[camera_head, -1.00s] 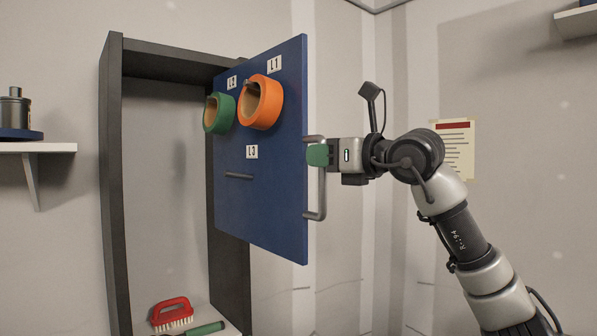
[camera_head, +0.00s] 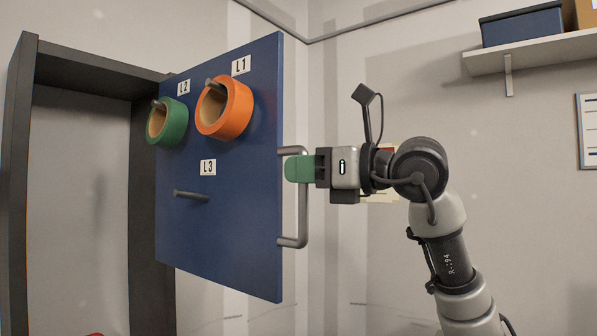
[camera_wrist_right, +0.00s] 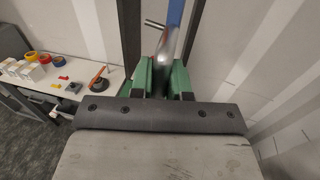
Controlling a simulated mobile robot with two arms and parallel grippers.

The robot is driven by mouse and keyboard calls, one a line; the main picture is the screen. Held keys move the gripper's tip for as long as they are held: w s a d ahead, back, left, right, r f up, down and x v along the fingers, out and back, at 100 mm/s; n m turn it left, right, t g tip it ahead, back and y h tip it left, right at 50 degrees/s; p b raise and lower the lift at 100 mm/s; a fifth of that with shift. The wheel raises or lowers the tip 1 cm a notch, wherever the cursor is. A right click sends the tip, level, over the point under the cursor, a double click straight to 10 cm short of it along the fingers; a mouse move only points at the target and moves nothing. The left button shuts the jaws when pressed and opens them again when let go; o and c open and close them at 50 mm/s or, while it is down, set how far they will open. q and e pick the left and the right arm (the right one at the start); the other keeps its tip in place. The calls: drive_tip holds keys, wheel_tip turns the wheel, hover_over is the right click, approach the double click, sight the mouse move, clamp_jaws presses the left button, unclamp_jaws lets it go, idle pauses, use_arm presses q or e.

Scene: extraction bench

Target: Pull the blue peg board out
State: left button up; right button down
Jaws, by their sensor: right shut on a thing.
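The blue peg board (camera_head: 235,215) stands upright, out from the dark cabinet frame, at the left of the head view. An orange tape roll (camera_head: 238,110) hangs on peg L1 and a green tape roll (camera_head: 176,122) on peg L2. Peg L3 (camera_head: 190,196) is bare. A grey metal handle (camera_head: 303,215) is on the board's right edge. My right gripper (camera_head: 300,169) is shut on the handle's upper part. In the right wrist view the green fingers (camera_wrist_right: 162,80) close around the handle bar (camera_wrist_right: 166,50). My left gripper is not in view.
The dark cabinet frame (camera_head: 18,170) stands left of the board. A wall shelf (camera_head: 540,54) with a blue box (camera_head: 522,26) is at upper right. The right wrist view shows a white table (camera_wrist_right: 85,78) with tape rolls and small boxes.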

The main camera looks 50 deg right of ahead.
drive_tip(key=c, duration=1.4)
unclamp_jaws()
drive_tip(key=shift+c, duration=0.2)
drive_tip(key=o, duration=0.3)
drive_tip(key=shift+s, duration=0.35)
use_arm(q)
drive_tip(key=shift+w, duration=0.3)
use_arm(e)
drive_tip(key=shift+o, duration=0.2)
use_arm(q)
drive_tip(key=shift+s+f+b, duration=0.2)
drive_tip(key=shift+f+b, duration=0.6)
drive_tip(key=shift+b, duration=0.05)
use_arm(e)
drive_tip(key=v, duration=1.1)
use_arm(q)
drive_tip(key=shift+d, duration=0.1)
use_arm(e)
drive_tip(key=shift+w, duration=0.1)
